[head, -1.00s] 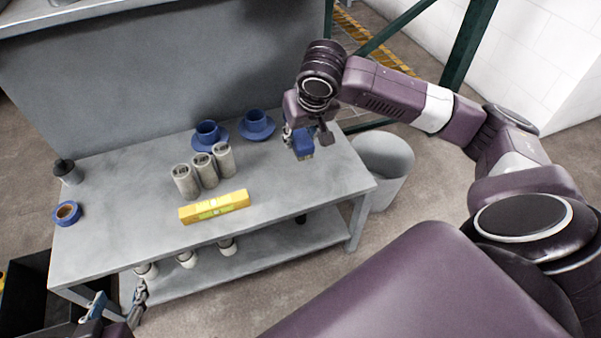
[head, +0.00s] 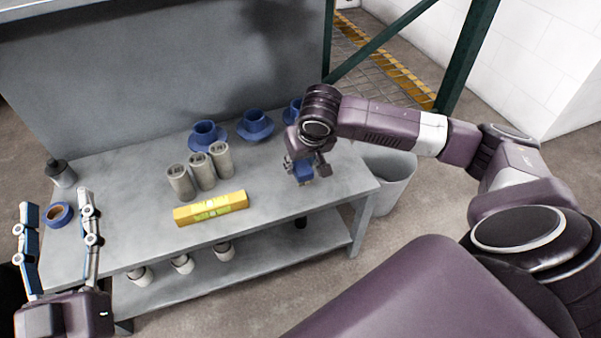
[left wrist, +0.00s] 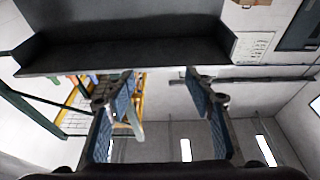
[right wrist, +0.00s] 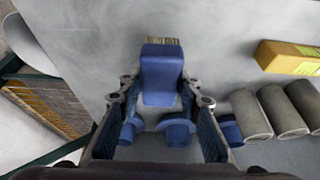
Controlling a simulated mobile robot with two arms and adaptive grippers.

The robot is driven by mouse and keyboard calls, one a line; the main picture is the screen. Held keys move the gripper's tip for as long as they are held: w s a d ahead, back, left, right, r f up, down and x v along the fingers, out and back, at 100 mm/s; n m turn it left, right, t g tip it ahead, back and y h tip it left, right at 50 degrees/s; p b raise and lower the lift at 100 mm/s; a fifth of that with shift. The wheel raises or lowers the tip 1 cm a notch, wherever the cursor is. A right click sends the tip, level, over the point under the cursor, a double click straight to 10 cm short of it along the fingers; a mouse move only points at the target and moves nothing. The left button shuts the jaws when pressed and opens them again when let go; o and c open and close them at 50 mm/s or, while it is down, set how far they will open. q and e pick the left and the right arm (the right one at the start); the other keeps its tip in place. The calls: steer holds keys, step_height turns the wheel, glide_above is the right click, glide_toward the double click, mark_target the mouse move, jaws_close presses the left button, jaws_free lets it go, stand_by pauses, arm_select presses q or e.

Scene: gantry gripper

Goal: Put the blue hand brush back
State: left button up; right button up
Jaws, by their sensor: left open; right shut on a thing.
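The blue hand brush (head: 303,173) is in my right gripper (head: 307,168), over the right end of the grey workbench (head: 338,200). In the right wrist view the brush (right wrist: 162,72) sits between the two fingers of the right gripper (right wrist: 160,84), with its pale bristles pointing away from the wrist. I cannot tell whether the brush touches the bench top. My left gripper (head: 57,203) is open and empty near the bench's left end. In the left wrist view its fingers (left wrist: 150,86) are spread with nothing between them.
Blue cups on saucers (head: 254,124) stand along the back. Blue tape (head: 59,214) and a dark-topped container (head: 61,173) are at left. A grey bin (head: 388,180) stands right of the bench.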

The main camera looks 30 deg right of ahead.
mark_target(300, 172)
step_height(300, 172, down, 3)
steer(key=shift+f+b, duration=0.1)
steer(key=shift+b, duration=0.45)
arm_select(q)
steer(key=s+r+t+h, duration=0.1)
steer(key=s+r+t, duration=0.2)
steer(key=r, duration=0.3)
steer(key=shift+s+t, duration=0.15)
steer(key=shift+t, duration=0.15)
arm_select(e)
steer(key=shift+f, duration=0.1)
steer(key=o, duration=1.3)
arm_select(q)
steer(key=shift+w+f, duration=0.2)
steer(key=shift+f, duration=0.05)
